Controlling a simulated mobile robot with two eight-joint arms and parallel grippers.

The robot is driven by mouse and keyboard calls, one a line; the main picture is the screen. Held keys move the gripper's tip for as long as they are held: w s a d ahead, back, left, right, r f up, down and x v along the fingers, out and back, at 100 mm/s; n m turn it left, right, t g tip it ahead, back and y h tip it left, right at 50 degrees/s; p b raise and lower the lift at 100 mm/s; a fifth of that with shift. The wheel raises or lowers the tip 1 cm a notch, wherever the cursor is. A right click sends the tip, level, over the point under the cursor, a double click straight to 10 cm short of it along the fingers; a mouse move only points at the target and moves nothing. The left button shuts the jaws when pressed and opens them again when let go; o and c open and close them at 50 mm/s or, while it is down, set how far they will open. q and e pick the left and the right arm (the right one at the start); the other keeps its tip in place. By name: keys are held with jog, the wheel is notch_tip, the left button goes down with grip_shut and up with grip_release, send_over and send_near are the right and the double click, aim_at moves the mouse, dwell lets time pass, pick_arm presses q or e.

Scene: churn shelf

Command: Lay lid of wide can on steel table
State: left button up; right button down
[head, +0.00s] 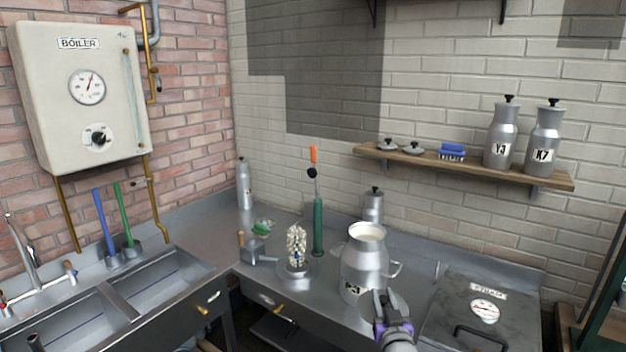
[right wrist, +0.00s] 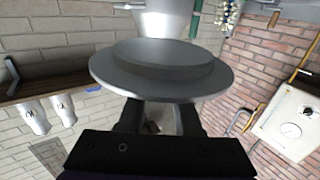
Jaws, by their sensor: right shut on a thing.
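The wide can (head: 365,268) stands upright on the steel table (head: 330,312) in the head view. Its mouth is open and shows pale contents. My right gripper (head: 390,308) is in front of the can, at its lower right. In the right wrist view the gripper (right wrist: 160,118) is shut on the round grey lid (right wrist: 160,72), which is clear of the can. The lid is hard to make out in the head view. A pale can body (right wrist: 163,20) shows beyond the lid. My left gripper is not in view.
A dark hatch with a gauge (head: 486,308) lies to the right. A whisk on a stand (head: 297,248), a green bottle brush (head: 318,228) and a smaller can (head: 373,205) stand near the wide can. Sinks (head: 160,283) are left. A shelf (head: 465,168) holds cans and lids.

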notch_tip(320, 180, down, 7)
jog(key=s, duration=0.1)
jog(key=shift+s, duration=0.15)
jog(key=shift+a, duration=0.1)
dwell(0.4)
